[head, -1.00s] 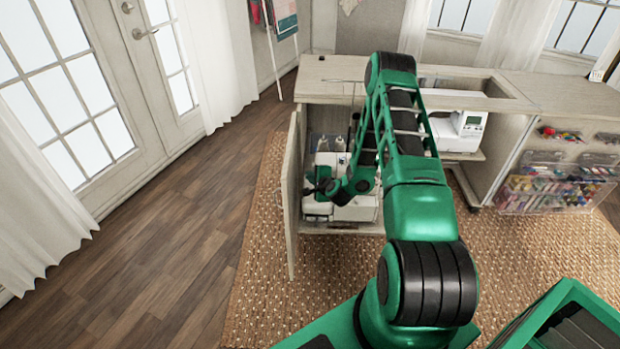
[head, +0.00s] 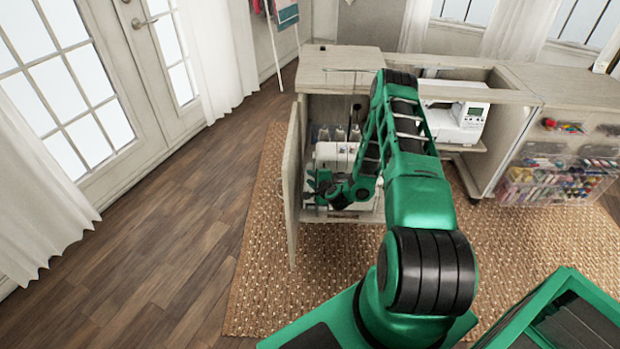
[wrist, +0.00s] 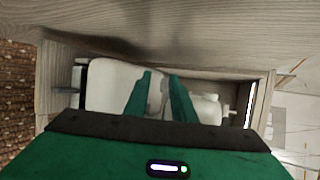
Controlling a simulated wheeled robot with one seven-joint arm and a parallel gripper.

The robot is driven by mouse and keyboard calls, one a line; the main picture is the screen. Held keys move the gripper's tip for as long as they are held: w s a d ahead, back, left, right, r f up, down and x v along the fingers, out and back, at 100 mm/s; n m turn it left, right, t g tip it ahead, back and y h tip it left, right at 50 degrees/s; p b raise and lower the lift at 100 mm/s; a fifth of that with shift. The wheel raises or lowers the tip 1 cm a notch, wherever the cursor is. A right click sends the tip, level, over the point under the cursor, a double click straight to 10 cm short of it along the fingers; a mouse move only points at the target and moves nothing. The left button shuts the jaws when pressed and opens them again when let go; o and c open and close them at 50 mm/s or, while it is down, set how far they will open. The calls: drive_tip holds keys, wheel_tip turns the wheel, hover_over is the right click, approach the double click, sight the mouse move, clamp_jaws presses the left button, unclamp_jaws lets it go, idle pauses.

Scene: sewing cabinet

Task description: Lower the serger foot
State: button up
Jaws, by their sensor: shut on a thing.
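The white serger (head: 335,151) stands inside the open left compartment of the cabinet, with thread cones at its back. In the wrist view its pale body (wrist: 112,82) spreads behind and beside my fingers. My gripper (head: 318,184) is at the serger's front left in the head view. In the wrist view its two green fingers (wrist: 159,88) are close together, with a narrow pale part of the serger between them. The fingers are shut on that part. The foot itself and the exact shape of the held part cannot be made out.
The wooden cabinet top (head: 335,57) overhangs the compartment, and its grain fills the upper wrist view. The open cabinet door (head: 291,185) stands close to the left of my gripper. A white sewing machine (head: 455,122) sits to the right. The woven rug (head: 300,290) in front is clear.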

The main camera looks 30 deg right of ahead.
drive_tip(key=o, duration=0.6)
drive_tip(key=shift+s+f, duration=0.2)
drive_tip(key=shift+f, duration=0.4)
drive_tip(key=shift+s+f, duration=0.15)
drive_tip(key=shift+f, duration=0.45)
drive_tip(key=shift+o, duration=0.5)
drive_tip(key=o, duration=0.5)
drive_tip(key=shift+c, duration=1.4)
drive_tip(key=shift+s+a+r, duration=0.1)
drive_tip(key=shift+s+r, duration=0.1)
drive_tip(key=shift+s, duration=0.4)
drive_tip(key=shift+c, duration=1.1)
drive_tip(key=shift+w+r+v, duration=0.1)
drive_tip(key=shift+r+v, duration=0.1)
drive_tip(key=shift+v, duration=1.3)
drive_tip(key=shift+w+r+v, duration=0.1)
drive_tip(key=shift+r+v, duration=0.05)
drive_tip(key=shift+v, duration=1.35)
drive_tip(key=shift+w+r+v, duration=0.1)
drive_tip(key=shift+r+v, duration=0.1)
drive_tip(key=shift+v, duration=1.25)
drive_tip(key=c, duration=0.4)
drive_tip(key=shift+s, duration=0.1)
